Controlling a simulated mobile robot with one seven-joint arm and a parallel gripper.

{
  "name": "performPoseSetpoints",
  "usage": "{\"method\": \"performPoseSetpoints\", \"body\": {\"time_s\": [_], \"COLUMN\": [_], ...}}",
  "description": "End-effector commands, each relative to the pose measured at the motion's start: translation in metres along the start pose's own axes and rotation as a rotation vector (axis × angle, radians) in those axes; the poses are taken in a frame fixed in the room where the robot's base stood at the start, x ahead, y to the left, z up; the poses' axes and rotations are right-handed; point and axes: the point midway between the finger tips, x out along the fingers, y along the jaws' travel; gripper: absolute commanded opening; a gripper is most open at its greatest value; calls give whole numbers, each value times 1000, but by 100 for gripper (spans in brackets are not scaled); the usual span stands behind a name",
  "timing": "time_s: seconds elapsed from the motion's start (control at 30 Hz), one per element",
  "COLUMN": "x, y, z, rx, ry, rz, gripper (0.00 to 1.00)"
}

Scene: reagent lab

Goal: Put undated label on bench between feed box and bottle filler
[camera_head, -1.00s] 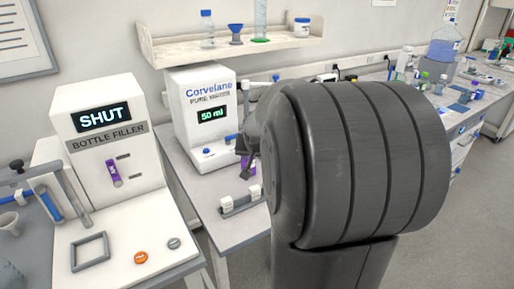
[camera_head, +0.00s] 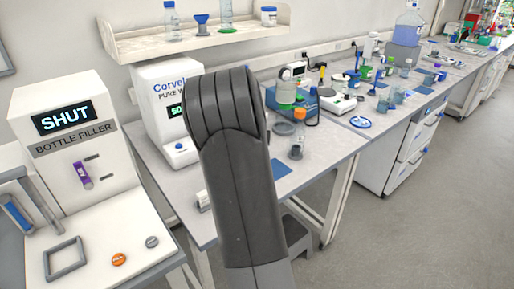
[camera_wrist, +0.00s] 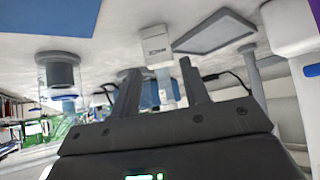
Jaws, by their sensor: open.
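The bottle filler (camera_head: 65,140) is the white machine at left in the head view, with a SHUT display and a purple tag (camera_head: 82,174) on its front. I cannot identify the undated label or the feed box in either view. My gripper (camera_wrist: 160,68) shows in the wrist view with its two fingers apart. Nothing clear is held between them; a white block (camera_wrist: 158,50) and a blue item lie beyond. In the head view my arm hides the gripper and part of the bench (camera_head: 325,150).
A white Corvelane water unit (camera_head: 160,80) stands right of the bottle filler, partly behind my arm. Glassware and instruments crowd the bench at right. A shelf (camera_head: 190,43) with bottles hangs above. A grey stool (camera_head: 297,237) stands under the bench; open floor lies at right.

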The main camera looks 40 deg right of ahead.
Motion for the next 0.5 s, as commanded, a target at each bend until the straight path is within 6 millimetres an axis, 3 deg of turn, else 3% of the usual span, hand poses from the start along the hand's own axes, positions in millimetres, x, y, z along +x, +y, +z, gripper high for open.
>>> {"method": "performPoseSetpoints", "body": {"time_s": [0.23, 0.5], "x": [17, 53], "y": [1, 0], "z": [0, 0], "rx": [1, 1], "ry": [-1, -1], "rz": [0, 0], "gripper": [42, 42]}}
